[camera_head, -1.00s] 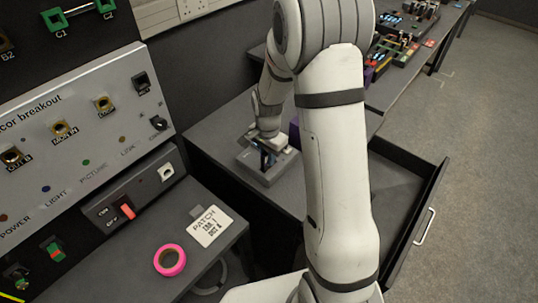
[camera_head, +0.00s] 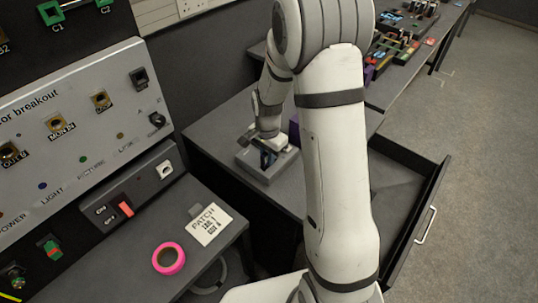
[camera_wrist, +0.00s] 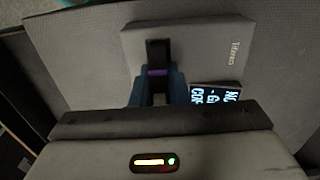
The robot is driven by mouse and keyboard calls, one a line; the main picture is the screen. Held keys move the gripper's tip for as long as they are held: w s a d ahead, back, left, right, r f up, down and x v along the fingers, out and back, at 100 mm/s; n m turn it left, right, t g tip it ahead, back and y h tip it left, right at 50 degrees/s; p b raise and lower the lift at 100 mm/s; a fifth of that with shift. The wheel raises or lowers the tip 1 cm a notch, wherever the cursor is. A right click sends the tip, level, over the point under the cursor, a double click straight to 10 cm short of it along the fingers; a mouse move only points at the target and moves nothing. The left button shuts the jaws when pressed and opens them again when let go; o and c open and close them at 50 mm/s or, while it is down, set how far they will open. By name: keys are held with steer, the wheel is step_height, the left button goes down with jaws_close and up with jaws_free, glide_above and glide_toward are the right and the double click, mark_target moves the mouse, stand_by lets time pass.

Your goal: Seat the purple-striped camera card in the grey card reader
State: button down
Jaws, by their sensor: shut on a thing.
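The grey card reader (camera_wrist: 205,40) lies on the bench beneath my gripper; it also shows in the head view (camera_head: 255,171). My gripper (camera_wrist: 158,90) has blue fingers and is shut on the dark card with a purple stripe (camera_wrist: 157,72). The card stands between the fingers, over the reader's dark upper part. I cannot tell whether its far end is inside the slot. In the head view my gripper (camera_head: 268,157) points down at the reader, and the card cannot be made out.
A small lit screen (camera_wrist: 215,97) beside the reader shows partly hidden white text. An open drawer (camera_head: 405,215) is at the right. A pink tape roll (camera_head: 168,258) and a patch label card (camera_head: 208,224) lie on the near bench. The breakout panel (camera_head: 75,130) stands at the left.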

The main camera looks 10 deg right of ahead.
stand_by(0.3)
steer(key=c, duration=1.3)
jaws_free()
steer(key=shift+o, duration=0.3)
steer(key=shift+o, duration=1.1)
steer(key=shift+r+p, duration=2.4)
steer(key=shift+r, duration=1.3)
